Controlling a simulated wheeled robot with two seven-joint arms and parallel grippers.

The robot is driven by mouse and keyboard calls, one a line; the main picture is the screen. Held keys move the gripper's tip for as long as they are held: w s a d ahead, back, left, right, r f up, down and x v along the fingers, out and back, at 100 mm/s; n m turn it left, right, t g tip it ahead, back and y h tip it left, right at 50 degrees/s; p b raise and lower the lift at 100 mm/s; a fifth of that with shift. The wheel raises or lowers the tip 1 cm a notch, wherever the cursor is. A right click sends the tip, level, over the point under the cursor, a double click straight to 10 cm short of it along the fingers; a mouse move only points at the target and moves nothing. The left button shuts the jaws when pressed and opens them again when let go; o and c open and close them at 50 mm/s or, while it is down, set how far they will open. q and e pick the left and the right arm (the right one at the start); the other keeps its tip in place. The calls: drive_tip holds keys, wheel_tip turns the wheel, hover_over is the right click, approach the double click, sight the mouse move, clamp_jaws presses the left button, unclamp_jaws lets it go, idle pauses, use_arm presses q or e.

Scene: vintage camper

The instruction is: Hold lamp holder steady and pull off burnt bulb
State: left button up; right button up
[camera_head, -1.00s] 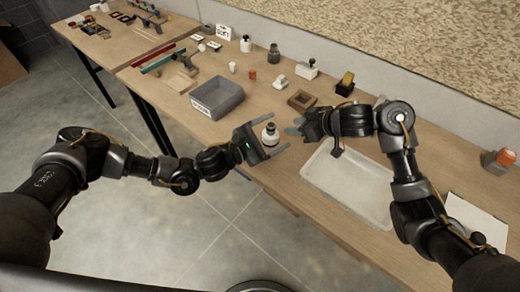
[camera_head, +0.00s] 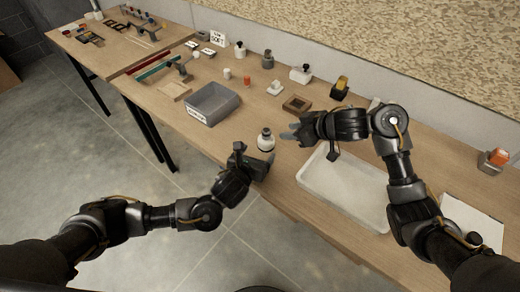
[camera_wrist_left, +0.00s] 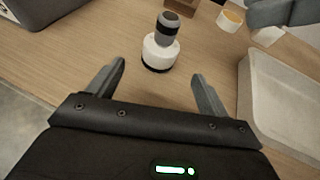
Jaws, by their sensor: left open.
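The lamp holder (camera_head: 265,148) stands upright near the front edge of the bench. In the left wrist view it is a round white body (camera_wrist_left: 158,52) with a black base ring. A grey, dark-topped piece, seemingly the burnt bulb (camera_wrist_left: 167,25), sits upright on it. My left gripper (camera_head: 254,155) is open and empty in front of the holder. In the left wrist view its fingers (camera_wrist_left: 158,72) point at the holder from either side, short of it. My right gripper (camera_head: 289,132) is to the right of the holder, apart from it, with its fingers spread and empty.
A shallow white tray (camera_head: 345,205) lies to the right, under my right arm. A grey bin (camera_head: 213,104) stands to the left. A brown wooden block (camera_head: 297,104) and several small bottles stand behind. The bench's front edge is close to my left gripper.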

sight(264, 145)
use_arm(q)
drive_tip(key=x, duration=1)
drive_tip(key=shift+w+f, duration=0.1)
drive_tip(key=shift+w, duration=0.05)
drive_tip(key=shift+c, duration=0.5)
